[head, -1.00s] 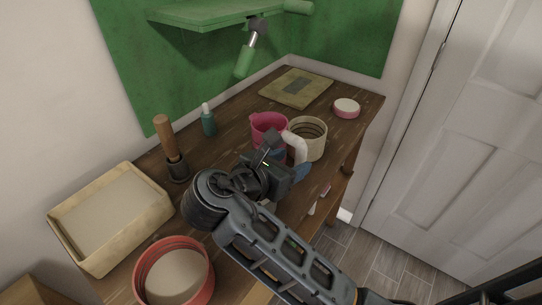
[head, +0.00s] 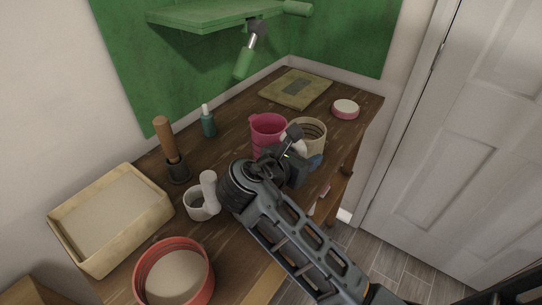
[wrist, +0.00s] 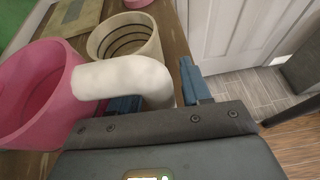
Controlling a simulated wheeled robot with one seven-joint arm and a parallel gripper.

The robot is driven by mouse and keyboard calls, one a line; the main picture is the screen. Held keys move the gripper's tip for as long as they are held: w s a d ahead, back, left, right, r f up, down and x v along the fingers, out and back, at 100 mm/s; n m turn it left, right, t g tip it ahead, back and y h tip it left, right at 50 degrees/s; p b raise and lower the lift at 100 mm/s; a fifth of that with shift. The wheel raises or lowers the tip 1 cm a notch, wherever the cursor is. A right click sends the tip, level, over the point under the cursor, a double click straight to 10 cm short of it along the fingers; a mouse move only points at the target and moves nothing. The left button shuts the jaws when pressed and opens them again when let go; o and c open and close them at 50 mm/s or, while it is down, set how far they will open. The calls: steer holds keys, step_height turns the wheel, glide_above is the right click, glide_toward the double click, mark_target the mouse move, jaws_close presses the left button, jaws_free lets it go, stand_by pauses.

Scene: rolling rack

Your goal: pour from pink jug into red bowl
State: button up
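The pink jug (head: 268,127) stands upright on the wooden table, beside a cream pot. In the wrist view the jug (wrist: 32,95) fills the left side, and its thick white handle (wrist: 122,76) arches toward my gripper (wrist: 162,92). One blue finger is on each side of the handle's outer part. Whether they press on it is unclear. In the head view my gripper (head: 305,163) is at the jug's right, and the handle is mostly hidden. The red bowl (head: 150,255) stands at the table's near left end, with pale contents or a pale inside.
The cream pot (head: 317,150) stands close to the jug and gripper. A white mug (head: 197,207) stands near the red bowl. A cream tray (head: 130,245), a wooden-handled tool (head: 164,140) and a teal bottle (head: 208,124) line the left. A green shelf (head: 200,16) hangs above.

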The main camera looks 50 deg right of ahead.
jaws_close()
steer(key=shift+r, duration=0.1)
stand_by(0.4)
step_height(320, 180, up, 10)
steer(key=shift+p, duration=0.35)
steer(key=shift+c, duration=2)
jaws_free()
jaws_close()
